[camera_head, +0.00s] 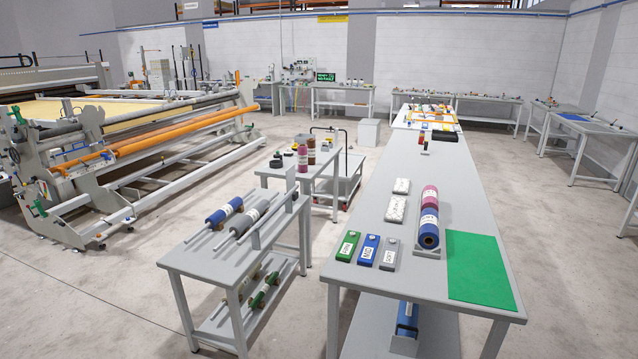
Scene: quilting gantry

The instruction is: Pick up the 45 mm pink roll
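A pink roll (430,196) with a white label lies in a grey holder on the long grey table (466,200). A blue roll (429,231) lies directly in front of it, in line with it and nearer to me. The label on the pink roll is too small to read, so I cannot tell its size. Another pink roll-like item (302,158) stands upright on a cart to the left, next to a dark brown one (311,151). My gripper is not in view.
Green, blue and grey labelled blocks (368,250) and white packets (396,208) lie left of the holder. A green mat (480,266) lies to its right. A low grey table (206,258) with rods and rolls stands left; open floor separates the tables.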

